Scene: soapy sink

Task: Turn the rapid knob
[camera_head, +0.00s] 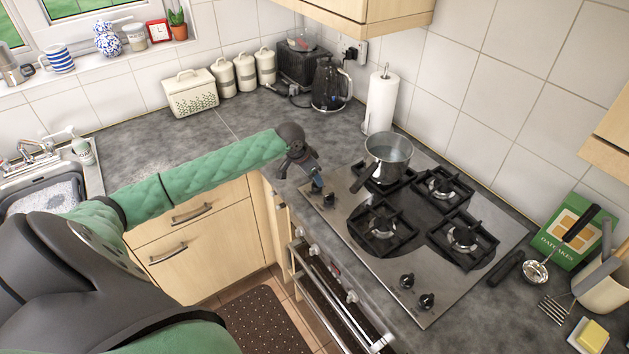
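The gas hob (345,212) is a steel plate with several black burners. Two black knobs, a front knob (407,280) and another one (427,301), stand at its near right corner. Another dark knob (329,198) shows at the hob's left end, partly hidden by my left gripper (318,187). No label shows which one is the rapid knob. My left gripper points down at this left knob, very close to it; I cannot tell whether it touches it or how far its fingers are apart. My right gripper is not in view.
A steel saucepan (389,150) sits on a back burner, its dark handle pointing toward the left knobs. A paper towel roll (380,102) and a black kettle (327,88) stand behind. Oven knobs (352,297) line the front below.

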